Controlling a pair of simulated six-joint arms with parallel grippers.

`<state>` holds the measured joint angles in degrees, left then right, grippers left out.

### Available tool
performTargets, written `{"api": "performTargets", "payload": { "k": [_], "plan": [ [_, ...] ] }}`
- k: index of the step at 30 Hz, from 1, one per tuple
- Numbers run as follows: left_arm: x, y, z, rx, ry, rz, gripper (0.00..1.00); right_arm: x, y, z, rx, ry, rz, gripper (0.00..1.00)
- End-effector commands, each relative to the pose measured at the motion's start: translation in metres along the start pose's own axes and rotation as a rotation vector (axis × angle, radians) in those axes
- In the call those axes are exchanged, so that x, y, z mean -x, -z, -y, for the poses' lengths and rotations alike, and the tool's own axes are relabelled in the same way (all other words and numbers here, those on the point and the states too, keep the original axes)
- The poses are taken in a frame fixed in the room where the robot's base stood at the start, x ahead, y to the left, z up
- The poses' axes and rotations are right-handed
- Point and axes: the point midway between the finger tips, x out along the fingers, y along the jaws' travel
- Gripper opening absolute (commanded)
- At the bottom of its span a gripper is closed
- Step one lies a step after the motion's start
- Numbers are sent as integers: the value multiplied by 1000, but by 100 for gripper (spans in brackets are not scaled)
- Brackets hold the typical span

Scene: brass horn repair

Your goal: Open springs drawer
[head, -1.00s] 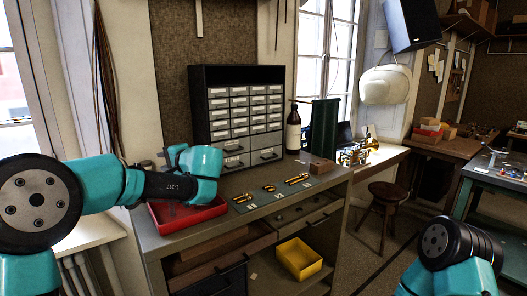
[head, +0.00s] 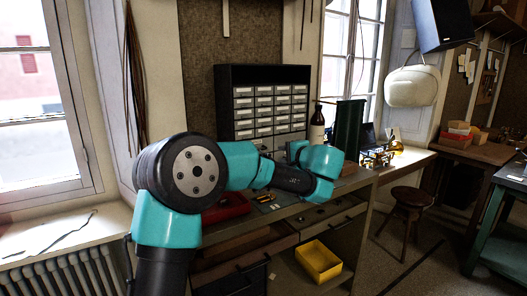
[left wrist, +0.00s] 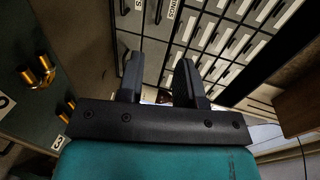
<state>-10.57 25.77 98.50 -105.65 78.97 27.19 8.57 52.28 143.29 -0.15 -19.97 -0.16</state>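The grey drawer cabinet (head: 270,108) with rows of labelled small drawers stands at the back of the bench. Its lower larger drawers are mostly hidden behind my left arm in the head view. In the left wrist view, a drawer label (left wrist: 169,9) ending in "INGS" shows at the top edge, between dark handles; that drawer front looks closed. My left gripper (left wrist: 158,72) has its two fingers apart with nothing between them. It points at the cabinet's lower fronts, and I see no contact with a handle. My right gripper is out of view.
Brass parts (left wrist: 38,72) lie beside numbered marks on the bench. A red tray (head: 228,208) sits under my left arm. A brown bottle (head: 317,130) and a green upright block (head: 349,125) stand right of the cabinet. A yellow bin (head: 318,262) is on the shelf below.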

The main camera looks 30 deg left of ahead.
Motion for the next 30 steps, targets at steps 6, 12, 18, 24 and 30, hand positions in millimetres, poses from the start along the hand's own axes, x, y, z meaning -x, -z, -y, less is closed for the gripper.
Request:
{"api": "performTargets", "payload": {
  "k": [6,12,18,24,30],
  "plan": [
    [-13,0,0,1,0,2,33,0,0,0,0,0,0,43],
    [-42,0,-1,0,-1,3,33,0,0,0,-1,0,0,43],
    [-76,0,0,1,-1,3,33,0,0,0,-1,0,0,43],
    [-110,-1,-1,0,0,3,33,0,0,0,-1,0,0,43],
    [-144,0,0,1,0,3,33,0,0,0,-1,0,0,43]
  ]
}}
